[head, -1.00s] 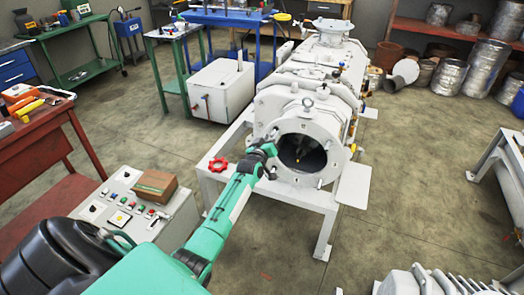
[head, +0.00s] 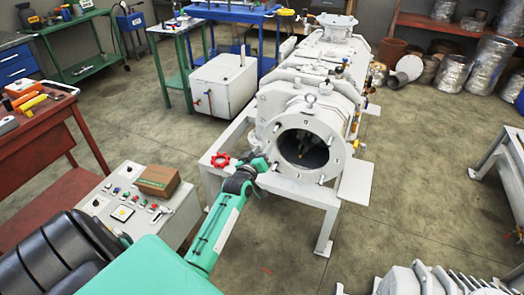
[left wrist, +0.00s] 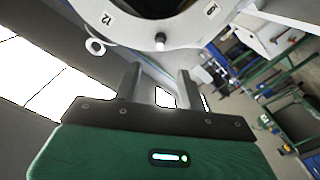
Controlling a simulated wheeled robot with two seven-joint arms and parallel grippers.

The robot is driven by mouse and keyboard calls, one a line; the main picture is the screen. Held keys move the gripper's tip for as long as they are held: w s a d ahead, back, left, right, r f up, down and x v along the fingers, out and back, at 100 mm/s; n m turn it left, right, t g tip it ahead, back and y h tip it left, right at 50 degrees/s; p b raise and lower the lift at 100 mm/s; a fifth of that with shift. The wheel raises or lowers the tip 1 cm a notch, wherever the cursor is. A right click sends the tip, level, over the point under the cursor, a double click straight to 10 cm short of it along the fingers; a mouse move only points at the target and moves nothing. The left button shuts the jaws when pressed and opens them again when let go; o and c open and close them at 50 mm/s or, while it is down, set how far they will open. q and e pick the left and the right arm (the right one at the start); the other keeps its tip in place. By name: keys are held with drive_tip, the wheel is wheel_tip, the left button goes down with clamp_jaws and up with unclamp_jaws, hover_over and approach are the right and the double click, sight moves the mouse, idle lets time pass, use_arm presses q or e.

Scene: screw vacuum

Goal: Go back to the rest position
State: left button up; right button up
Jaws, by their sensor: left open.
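The white screw vacuum pump (head: 318,75) stands on a white frame, with its round open flange (head: 337,176) facing me. My left gripper (head: 262,164) is beside the left edge of that flange, near the red handwheel (head: 221,160). In the left wrist view the two fingers of my left gripper (left wrist: 159,88) are apart with nothing between them. The curved flange rim, marked with numbers (left wrist: 125,30), lies beyond the fingertips. Whether a finger touches the rim cannot be told. My right gripper is not in view.
A control box (head: 184,211) with buttons and a cardboard box (head: 158,181) stands left of my arm. A red workbench (head: 62,110) is at the left.

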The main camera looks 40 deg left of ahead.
use_arm(q)
drive_tip(key=s+d+f+m+g+h+p, duration=0.15)
drive_tip(key=s+d+f+g, duration=0.35)
drive_tip(key=f, duration=0.6)
drive_tip(key=s+d+f+m+h+p, duration=0.1)
drive_tip(key=s+d+f+m+p, duration=0.15)
drive_tip(key=s+f, duration=0.6)
drive_tip(key=s+d+f+m+g+h+p, duration=0.1)
drive_tip(key=s+d+f+g, duration=0.25)
drive_tip(key=f, duration=0.95)
drive_tip(key=s+d+f+m+g+p, duration=0.1)
drive_tip(key=s+f, duration=0.4)
drive_tip(key=s, duration=0.8)
drive_tip(key=s+d+f+m+g+p, duration=0.1)
drive_tip(key=s+d+f+m+g, duration=0.2)
drive_tip(key=s, duration=1.1)
drive_tip(key=s+d+f+m+g+p, duration=0.1)
drive_tip(key=s+d+f+g, duration=0.3)
drive_tip(key=s+f, duration=0.4)
drive_tip(key=s+m, duration=0.1)
drive_tip(key=s, duration=0.5)
drive_tip(key=shift+d+p, duration=0.2)
drive_tip(key=shift+p, duration=0.15)
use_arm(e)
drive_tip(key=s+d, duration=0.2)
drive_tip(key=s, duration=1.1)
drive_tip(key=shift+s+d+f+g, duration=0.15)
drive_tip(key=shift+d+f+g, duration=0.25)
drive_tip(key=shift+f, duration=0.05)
